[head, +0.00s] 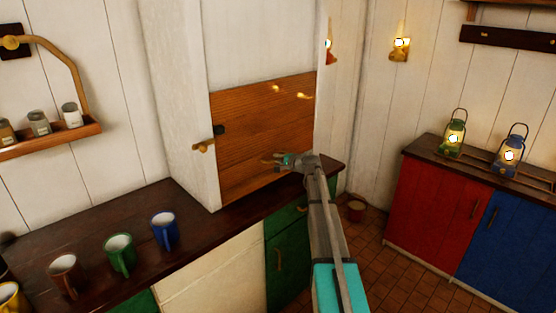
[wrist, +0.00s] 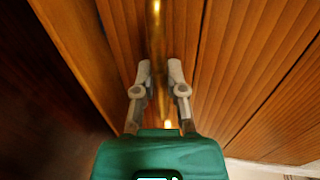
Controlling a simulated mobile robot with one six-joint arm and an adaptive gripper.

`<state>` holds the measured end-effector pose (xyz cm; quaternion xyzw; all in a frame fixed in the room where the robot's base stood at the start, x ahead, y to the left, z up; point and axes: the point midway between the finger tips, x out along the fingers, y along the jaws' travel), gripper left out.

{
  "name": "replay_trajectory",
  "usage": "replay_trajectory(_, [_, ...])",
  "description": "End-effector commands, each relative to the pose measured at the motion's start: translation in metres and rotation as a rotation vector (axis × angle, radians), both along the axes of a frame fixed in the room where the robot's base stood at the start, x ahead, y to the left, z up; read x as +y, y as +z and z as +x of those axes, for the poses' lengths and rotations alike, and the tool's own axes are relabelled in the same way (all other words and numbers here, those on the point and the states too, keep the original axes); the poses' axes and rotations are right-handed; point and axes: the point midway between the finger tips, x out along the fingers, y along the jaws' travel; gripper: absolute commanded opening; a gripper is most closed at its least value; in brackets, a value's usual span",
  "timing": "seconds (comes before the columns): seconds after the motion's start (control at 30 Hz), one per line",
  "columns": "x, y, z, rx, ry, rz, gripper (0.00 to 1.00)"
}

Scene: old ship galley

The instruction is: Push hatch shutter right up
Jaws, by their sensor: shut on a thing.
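The hatch shutter (head: 245,125) is a brown wooden panel set in a white frame above the dark counter. Its lower edge is at or near the counter top; my arm partly hides the lower right. A brass bar handle (wrist: 157,25) on the shutter runs up the middle of the wrist view, with wooden boards (wrist: 225,60) behind it. My gripper (head: 278,160) is at the lower part of the shutter. In the wrist view, its two fingers (wrist: 160,75) are shut on the brass handle, one on each side.
A brass peg (head: 203,146) sticks out at the frame's left side. Two brass fittings (head: 290,92) show near the shutter's top. Several mugs (head: 120,252) stand on the counter (head: 190,205) at left. Lanterns (head: 453,138) stand on the right cabinet. White wall above the shutter is bare.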

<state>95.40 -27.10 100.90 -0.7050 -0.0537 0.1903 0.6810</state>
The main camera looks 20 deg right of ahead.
Motion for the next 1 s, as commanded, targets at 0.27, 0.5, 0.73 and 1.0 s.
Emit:
replay_trajectory(0.27, [0.0,0.001,0.0,0.0,0.0,0.0,0.0])
replay_trajectory(0.5, [0.0,0.012,0.0,0.0,0.0,0.0,0.0])
replay_trajectory(0.73, [0.0,0.036,0.0,-0.001,0.0,0.0,0.0])
replay_trajectory(1.0, [0.0,0.074,0.0,-0.001,-0.001,0.001,0.0])
